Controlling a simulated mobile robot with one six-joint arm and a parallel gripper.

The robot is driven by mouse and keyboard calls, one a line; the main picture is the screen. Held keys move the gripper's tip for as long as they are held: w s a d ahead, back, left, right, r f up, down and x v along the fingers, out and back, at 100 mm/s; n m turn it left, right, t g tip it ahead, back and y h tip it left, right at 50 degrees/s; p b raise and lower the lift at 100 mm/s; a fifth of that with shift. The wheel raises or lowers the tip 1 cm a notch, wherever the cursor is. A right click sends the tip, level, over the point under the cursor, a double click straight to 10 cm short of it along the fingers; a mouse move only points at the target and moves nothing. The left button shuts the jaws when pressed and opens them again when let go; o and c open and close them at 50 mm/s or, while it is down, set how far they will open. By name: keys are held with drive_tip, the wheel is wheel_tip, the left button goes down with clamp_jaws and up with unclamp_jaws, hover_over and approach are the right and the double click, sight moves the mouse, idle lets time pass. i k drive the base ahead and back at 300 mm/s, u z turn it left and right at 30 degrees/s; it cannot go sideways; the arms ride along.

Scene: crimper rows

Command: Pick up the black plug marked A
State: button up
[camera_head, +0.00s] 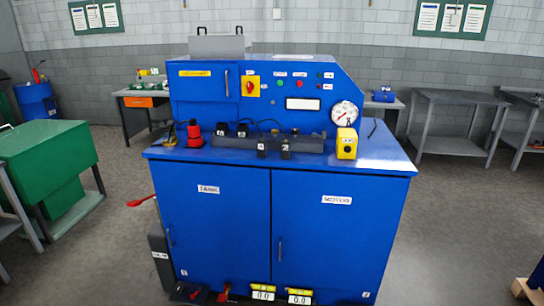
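Several small black plugs with pale marks are on the top of the blue machine. One plug (262,148) stands in front of the grey rail, with another plug (285,150) just to its right. Two more dark plugs, one at the left (221,130) and one beside it (241,130), are at or behind the rail. The letters are too small to read surely, so I cannot tell which plug is marked A. My gripper is not in view.
The blue machine (222,230) has a worktop with a grey rail (311,145). A red-and-black object (194,135) stands left of the plugs. A yellow box (346,144) and a round gauge (344,113) are at the right. Open floor surrounds the machine; a green cabinet (45,165) is left.

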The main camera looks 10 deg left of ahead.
sight(262, 152)
drive_tip(key=z, duration=0.45)
drive_tip(key=k, duration=0.35)
drive_tip(key=u, duration=2.1)
drive_tip(key=i, duration=1.25)
drive_tip(key=u, duration=0.05)
